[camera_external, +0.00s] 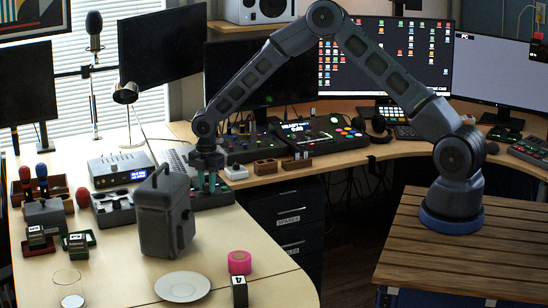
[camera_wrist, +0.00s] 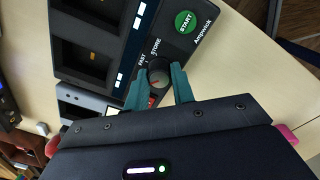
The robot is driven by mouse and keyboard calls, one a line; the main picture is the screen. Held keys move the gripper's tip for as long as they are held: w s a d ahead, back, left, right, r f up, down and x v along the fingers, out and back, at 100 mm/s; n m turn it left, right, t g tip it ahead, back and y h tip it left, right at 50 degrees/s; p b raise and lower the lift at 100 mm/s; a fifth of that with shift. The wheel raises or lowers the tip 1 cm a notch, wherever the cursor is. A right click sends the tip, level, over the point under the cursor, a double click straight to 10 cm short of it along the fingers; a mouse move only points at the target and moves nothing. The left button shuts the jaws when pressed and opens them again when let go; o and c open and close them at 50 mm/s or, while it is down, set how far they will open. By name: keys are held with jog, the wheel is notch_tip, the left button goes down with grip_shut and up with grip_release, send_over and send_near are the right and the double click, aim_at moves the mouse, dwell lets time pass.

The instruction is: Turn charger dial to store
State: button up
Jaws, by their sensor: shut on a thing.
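The charger (camera_wrist: 180,40) is a dark unit with a green START button (camera_wrist: 185,22), open bays and the words FAST and STORE printed beside its dial. The dial (camera_wrist: 158,76) is a small round dark knob with a grey face, between the teal fingers of my gripper (camera_wrist: 160,71). My gripper is shut on the dial, one finger on each side. I cannot tell for sure which word the dial points at. In the external view my gripper (camera_external: 209,182) reaches down to the charger (camera_external: 216,196), which is partly hidden behind a grey bag.
The grey bag (camera_external: 165,214) stands upright on the pale desk close to my gripper. A silver box with a blue display (camera_external: 122,172) and a laptop (camera_external: 176,158) are near.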

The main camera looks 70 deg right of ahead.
jog(key=shift+m, duration=0.3)
jog(key=m, duration=0.3)
jog(key=shift+m, duration=0.3)
jog(key=m, duration=0.4)
jog(key=shift+m, duration=0.3)
jog(key=m, duration=0.4)
jog(key=shift+w+m, duration=0.1)
jog(key=shift+m, duration=0.2)
jog(key=m, duration=0.4)
jog(key=shift+m, duration=0.4)
jog(key=o, duration=1)
